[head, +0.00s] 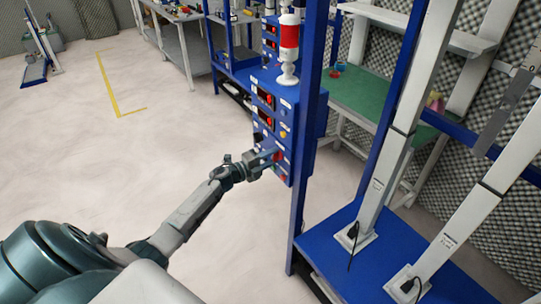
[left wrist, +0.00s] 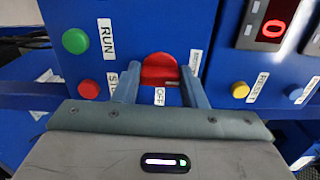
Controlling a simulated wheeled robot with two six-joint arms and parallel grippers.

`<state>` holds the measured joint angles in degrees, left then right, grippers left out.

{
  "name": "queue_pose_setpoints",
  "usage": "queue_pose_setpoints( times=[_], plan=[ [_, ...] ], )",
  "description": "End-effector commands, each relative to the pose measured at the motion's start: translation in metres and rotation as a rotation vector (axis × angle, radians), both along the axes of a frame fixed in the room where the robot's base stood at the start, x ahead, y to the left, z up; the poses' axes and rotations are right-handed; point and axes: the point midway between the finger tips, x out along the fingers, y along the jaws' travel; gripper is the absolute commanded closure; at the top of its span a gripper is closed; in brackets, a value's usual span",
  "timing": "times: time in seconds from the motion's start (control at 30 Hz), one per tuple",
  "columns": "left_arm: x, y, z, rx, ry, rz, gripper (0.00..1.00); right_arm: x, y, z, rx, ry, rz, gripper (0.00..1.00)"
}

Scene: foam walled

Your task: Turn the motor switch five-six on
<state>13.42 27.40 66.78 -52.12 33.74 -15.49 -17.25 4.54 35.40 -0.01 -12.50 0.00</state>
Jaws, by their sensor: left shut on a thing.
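The motor switch is a red knob (left wrist: 160,68) on the blue control panel (left wrist: 130,22), with a label reading OFF just below it in the left wrist view. My left gripper (left wrist: 160,84) has one finger on each side of the knob and is shut on it. In the head view my left gripper (head: 270,156) reaches the lower part of the panel, and its fingers partly hide the knob. The label beside the knob is too small to read surely. My right gripper is not in view.
A green RUN button (left wrist: 75,41) and a red button (left wrist: 88,89) sit left of the knob. A yellow RESET button (left wrist: 240,90), a blue button (left wrist: 294,93) and a red display (left wrist: 272,29) are to its right. A blue post (head: 308,130) stands close beside the panel.

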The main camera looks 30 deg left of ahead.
Motion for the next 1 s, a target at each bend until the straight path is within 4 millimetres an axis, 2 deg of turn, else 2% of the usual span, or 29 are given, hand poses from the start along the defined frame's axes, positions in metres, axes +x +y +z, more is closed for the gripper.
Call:
queue_pose_setpoints(
  times=[0.67,0.7,0.77,1.0],
  plan=[
    [0.0002,0.0006,0.0,-0.053,0.022,0.001,0.85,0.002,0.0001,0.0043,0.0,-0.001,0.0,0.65],
    [0.0002,0.0006,0.0,-0.053,0.022,0.001,0.54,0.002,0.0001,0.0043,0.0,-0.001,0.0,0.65],
    [0.0002,0.0005,0.0,-0.052,0.021,0.001,0.42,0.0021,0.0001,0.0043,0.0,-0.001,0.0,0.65],
    [0.0001,0.0003,-0.0002,-0.051,0.021,0.001,0.4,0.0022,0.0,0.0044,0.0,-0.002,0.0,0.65]
  ],
)
